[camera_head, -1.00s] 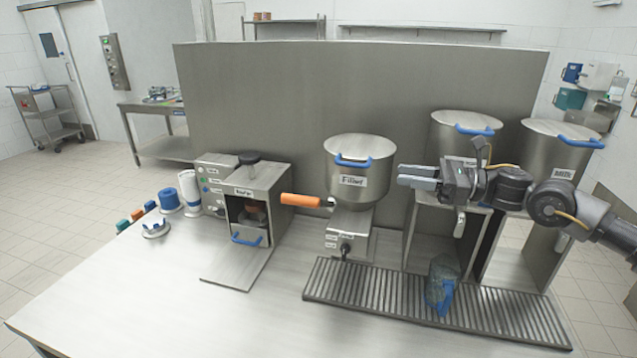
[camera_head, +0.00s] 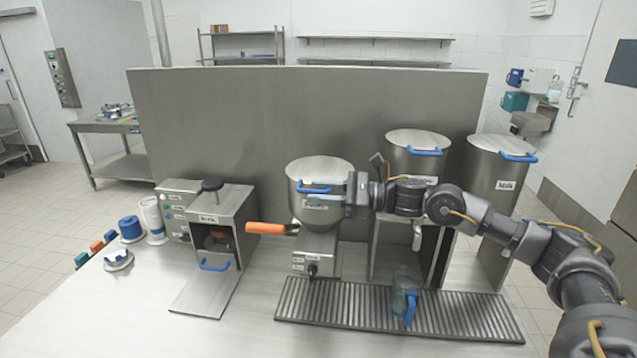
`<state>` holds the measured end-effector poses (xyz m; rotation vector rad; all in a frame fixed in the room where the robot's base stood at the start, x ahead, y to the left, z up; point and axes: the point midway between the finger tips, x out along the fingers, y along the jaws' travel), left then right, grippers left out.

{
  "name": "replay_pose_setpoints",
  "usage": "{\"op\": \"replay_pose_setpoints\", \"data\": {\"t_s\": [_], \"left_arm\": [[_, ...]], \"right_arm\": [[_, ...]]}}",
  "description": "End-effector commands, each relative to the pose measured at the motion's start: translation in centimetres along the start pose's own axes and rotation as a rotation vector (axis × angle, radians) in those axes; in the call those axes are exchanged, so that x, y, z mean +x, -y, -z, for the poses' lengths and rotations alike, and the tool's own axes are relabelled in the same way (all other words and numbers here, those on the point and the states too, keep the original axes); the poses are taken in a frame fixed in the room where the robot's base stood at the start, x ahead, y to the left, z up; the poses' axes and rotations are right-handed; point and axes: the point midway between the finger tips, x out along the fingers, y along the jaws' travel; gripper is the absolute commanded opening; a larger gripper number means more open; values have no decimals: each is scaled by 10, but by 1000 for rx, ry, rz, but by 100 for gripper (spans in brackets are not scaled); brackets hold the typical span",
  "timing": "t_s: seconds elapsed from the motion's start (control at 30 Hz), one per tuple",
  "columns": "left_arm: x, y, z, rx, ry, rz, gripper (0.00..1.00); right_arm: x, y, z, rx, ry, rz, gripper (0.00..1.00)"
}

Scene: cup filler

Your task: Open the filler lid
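The filler (camera_head: 314,215) is a steel pot on a grey base with an orange side handle (camera_head: 266,229). Its round lid (camera_head: 320,170) lies flat on top, closed. A blue lid handle (camera_head: 309,187) is at the front rim. My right gripper (camera_head: 330,198) is in front of the filler, its fingers at the right end of the blue handle and covering part of the label. Whether the fingers touch or grip the handle, I cannot tell. My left gripper is not in view.
A blue-handled jug (camera_head: 406,298) stands on the slatted drip grate (camera_head: 360,312). Two tall steel containers (camera_head: 418,155) (camera_head: 497,180) with blue lid handles stand to the right. A box machine (camera_head: 222,222) with its front flap lowered is at left.

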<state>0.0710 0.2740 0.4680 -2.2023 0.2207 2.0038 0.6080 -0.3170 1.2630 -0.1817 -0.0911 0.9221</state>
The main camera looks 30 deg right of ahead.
Motion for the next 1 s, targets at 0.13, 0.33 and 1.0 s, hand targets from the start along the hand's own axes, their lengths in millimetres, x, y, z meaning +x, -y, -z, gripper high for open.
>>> {"op": "replay_pose_setpoints", "data": {"t_s": [0.13, 0.33, 1.0], "left_arm": [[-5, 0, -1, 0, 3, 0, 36], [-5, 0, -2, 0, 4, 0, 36], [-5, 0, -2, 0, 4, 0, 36]], "right_arm": [[8, 0, 0, 0, -1, 1, 33], [10, 0, 1, -1, -1, 1, 33], [10, 0, 0, 2, 0, 0, 0]]}}
